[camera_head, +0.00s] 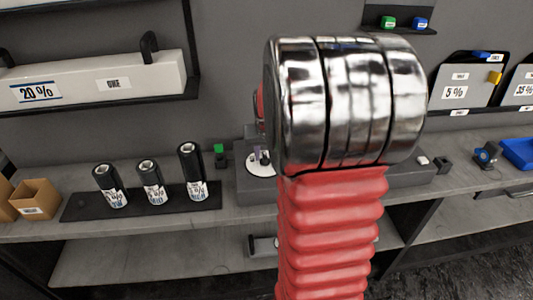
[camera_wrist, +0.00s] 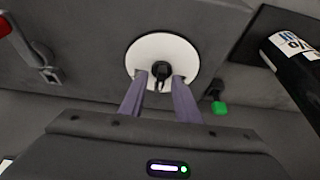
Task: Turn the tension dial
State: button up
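The tension dial is a white disc with a small black knob at its centre. In the wrist view the disc (camera_wrist: 150,46) is near the upper middle, with the knob (camera_wrist: 160,70) in front of it. My gripper (camera_wrist: 159,79) is open, one grey-purple finger on each side of the knob. Gaps show between the knob and both fingertips. In the head view the disc (camera_head: 259,169) shows only partly beside my red arm, which hides most of the machine there.
Several black film rolls (camera_head: 151,183) stand on a dark tray left of the dial. A green button (camera_wrist: 220,108) is close to the right finger. A red-handled lever (camera_wrist: 5,27) is at upper left. Brown boxes (camera_head: 35,199) stand far left, a blue bin (camera_head: 519,152) far right.

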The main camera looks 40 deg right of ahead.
jog(key=v, duration=1.3)
jog(key=shift+r, duration=0.35)
jog(key=shift+s, duration=0.1)
jog(key=s+a+n+t+y, duration=0.1)
jog(key=s+a+n, duration=0.2)
jog(key=a, duration=1.1)
jog(key=s+a+n+y, duration=0.1)
jog(key=s+a+n, duration=0.2)
jog(key=s+a, duration=0.6)
jog(key=a+f, duration=0.1)
jog(key=a, duration=0.4)
jog(key=shift+n+t+y, duration=0.3)
jog(key=shift+n+t, duration=0.1)
